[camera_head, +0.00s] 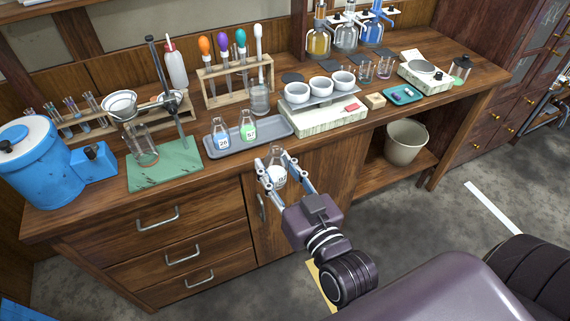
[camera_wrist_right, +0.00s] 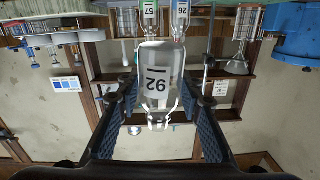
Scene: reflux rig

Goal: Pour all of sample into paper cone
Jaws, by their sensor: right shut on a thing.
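My right gripper (camera_head: 274,168) is shut on a small clear flask (camera_head: 277,174) with a white number label, held upright in front of the bench edge. In the right wrist view, which is upside down, the flask (camera_wrist_right: 156,60) sits between both fingers (camera_wrist_right: 160,98); I cannot be sure of its number. The paper cone (camera_head: 119,103) sits in a funnel on a ring stand (camera_head: 165,95) at the bench's left, above a glass beaker (camera_head: 144,150). My left gripper is not in view.
Two labelled flasks (camera_head: 220,136) (camera_head: 247,127) stand on a grey tray (camera_head: 275,128) behind the held flask. A green mat (camera_head: 178,178) lies under the stand. A blue drum (camera_head: 38,165), dropper rack (camera_head: 235,75) and balance (camera_head: 325,118) stand nearby.

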